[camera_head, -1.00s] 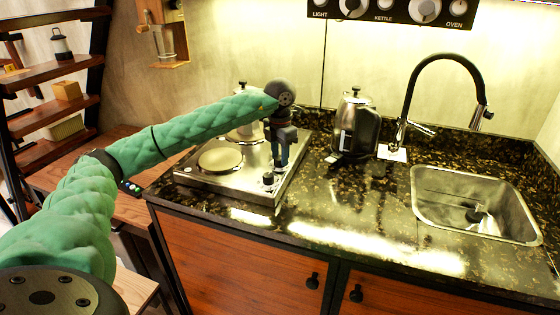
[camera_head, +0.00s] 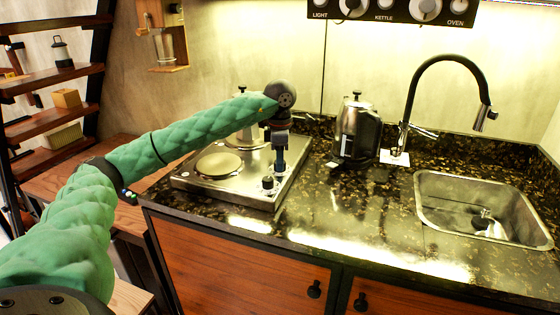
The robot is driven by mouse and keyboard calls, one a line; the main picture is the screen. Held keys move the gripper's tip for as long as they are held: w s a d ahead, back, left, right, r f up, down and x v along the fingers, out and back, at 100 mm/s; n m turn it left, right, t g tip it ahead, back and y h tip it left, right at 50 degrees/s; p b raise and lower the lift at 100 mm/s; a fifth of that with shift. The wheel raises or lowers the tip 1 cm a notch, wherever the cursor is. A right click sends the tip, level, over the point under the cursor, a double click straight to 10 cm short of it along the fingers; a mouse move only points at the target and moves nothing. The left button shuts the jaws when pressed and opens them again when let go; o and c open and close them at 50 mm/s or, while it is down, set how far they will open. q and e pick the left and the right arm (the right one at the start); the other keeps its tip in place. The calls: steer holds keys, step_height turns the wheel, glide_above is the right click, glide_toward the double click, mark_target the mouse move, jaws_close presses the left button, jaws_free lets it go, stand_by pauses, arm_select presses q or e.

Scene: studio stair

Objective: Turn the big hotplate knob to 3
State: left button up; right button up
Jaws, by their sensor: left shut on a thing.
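The silver hotplate (camera_head: 195,184) sits on the dark stone counter, with a round plate (camera_head: 219,164) at its front left. A black knob (camera_head: 267,183) stands at its front right corner, uncovered. My left gripper (camera_head: 279,168) points straight down over the right side of the hotplate, just behind that knob. Its fingers are shut on what appears to be the other knob, which they hide. I cannot read any knob markings from here. My right gripper is not in view.
A moka pot (camera_head: 243,130) stands on the rear of the hotplate, partly behind my left arm. A steel kettle (camera_head: 357,132) stands to the right. The sink (camera_head: 430,205) and black faucet (camera_head: 412,95) are farther right.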

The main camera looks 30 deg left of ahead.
arm_select(q)
steer(key=shift+r, duration=0.15)
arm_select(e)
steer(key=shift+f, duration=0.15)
arm_select(q)
steer(key=o, duration=1)
steer(key=shift+r, duration=0.35)
step_height(320, 180, up, 6)
steer(key=shift+r+b, duration=0.2)
steer(key=shift+b, duration=0.2)
steer(key=shift+r, duration=0.25)
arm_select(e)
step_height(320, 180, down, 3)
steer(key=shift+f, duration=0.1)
